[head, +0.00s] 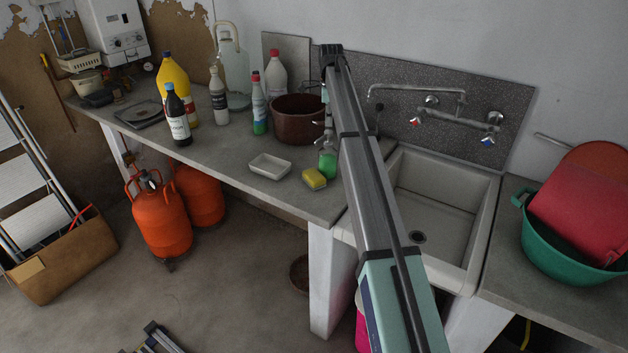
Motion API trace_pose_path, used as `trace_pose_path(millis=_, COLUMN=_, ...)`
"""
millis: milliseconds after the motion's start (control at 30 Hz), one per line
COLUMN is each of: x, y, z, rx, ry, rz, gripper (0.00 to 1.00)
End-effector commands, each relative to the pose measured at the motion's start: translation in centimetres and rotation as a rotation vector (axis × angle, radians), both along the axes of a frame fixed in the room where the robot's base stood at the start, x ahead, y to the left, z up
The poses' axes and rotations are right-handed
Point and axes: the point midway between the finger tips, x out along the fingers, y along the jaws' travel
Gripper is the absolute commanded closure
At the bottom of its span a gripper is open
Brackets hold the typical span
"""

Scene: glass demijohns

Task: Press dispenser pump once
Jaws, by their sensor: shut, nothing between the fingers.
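The dispenser (327,163) is a small clear bottle with green liquid. It stands upright on the grey counter, just left of the sink, behind the yellow sponge. My gripper (327,122) points down directly above the dispenser's pump, and its fingers are shut and empty. My arm hides much of the gripper and the right side of the bottle. I cannot tell whether the fingertips touch the pump head or how far down the pump is.
A yellow sponge (314,179), a white dish (270,166) and a brown pot (297,121) stand close to the dispenser. Several bottles are farther left. The sink (435,205) and wall tap (460,110) are to the right. A green tub (560,250) is at the far right.

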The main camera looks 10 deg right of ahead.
Motion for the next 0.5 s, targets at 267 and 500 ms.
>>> trace_pose_path(millis=267, x=0.1, y=0.0, z=2.1, rx=0.0, ry=-0.001, rz=0.0, gripper=1.0)
trace_pose_path(millis=500, x=0.1, y=0.0, z=4.3, rx=0.0, ry=-0.001, rz=0.0, gripper=1.0)
